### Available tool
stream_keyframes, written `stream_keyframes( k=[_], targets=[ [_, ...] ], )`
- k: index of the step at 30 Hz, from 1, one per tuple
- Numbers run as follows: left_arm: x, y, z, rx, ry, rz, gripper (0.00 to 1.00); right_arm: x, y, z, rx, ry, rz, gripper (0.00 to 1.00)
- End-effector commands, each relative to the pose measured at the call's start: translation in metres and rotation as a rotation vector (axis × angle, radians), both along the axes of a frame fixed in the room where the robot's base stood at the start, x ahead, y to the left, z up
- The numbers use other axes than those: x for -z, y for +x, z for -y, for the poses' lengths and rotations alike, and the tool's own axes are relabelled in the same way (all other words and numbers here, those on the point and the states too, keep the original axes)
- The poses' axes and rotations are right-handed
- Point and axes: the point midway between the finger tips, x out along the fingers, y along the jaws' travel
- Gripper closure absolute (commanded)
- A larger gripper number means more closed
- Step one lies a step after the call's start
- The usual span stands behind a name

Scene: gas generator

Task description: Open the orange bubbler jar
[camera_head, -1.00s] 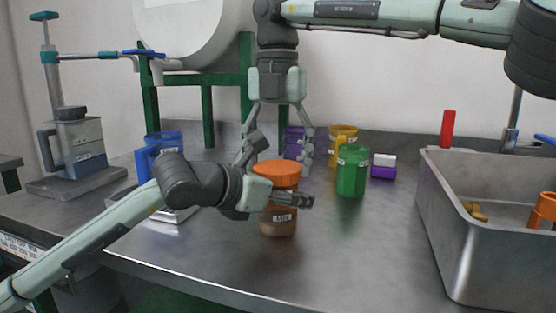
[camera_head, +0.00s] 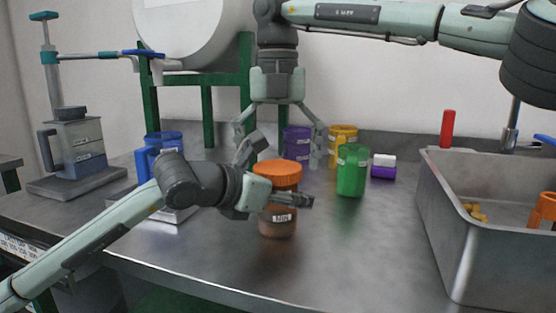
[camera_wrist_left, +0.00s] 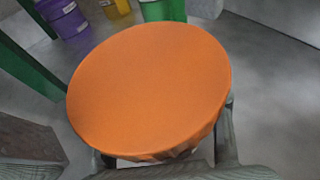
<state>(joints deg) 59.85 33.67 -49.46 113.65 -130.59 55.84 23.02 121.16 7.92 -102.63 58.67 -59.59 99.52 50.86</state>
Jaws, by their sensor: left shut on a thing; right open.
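The orange bubbler jar (camera_head: 278,225) stands upright on the metal bench, with a labelled brownish-orange body. Its orange lid (camera_head: 279,171) sits on top, and the lid also fills the middle of the left wrist view (camera_wrist_left: 150,88). My left gripper (camera_head: 278,190) comes in from the left and is shut on the jar just below the lid. Its fingers partly hide the jar. My right gripper (camera_head: 280,150) points down from above, just behind and over the lid. Its fingers are spread wide and empty.
A green jar (camera_head: 352,172) stands right of the orange jar, with purple (camera_head: 297,143) and yellow (camera_head: 343,134) containers behind. A metal bin (camera_head: 470,235) holding loose pieces is at the right. The front bench is clear.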

Motion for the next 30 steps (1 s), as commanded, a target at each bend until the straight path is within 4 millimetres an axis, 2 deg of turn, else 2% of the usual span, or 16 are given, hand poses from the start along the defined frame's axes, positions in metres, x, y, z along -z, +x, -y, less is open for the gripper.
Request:
stream_keyframes(
  k=[12,20,21,27,30],
  targets=[
    [0.000,0.000,0.001,0.001,-0.001,0.000,1.00,-0.043,0.000,0.000,0.001,0.000,0.001,0.07],
    [0.000,0.000,0.000,0.001,-0.001,0.000,1.00,-0.045,0.000,0.000,0.000,0.000,0.000,0.07],
    [0.000,0.000,0.000,0.001,-0.001,0.000,0.47,-0.045,0.000,0.000,0.000,0.000,0.000,0.07],
    [0.000,0.000,0.000,0.001,-0.001,0.000,0.22,-0.045,0.000,0.000,0.001,0.000,0.000,0.07],
    [0.000,0.000,0.000,0.001,-0.001,0.000,0.21,-0.045,0.000,0.000,0.001,0.000,0.000,0.07]
  ],
)
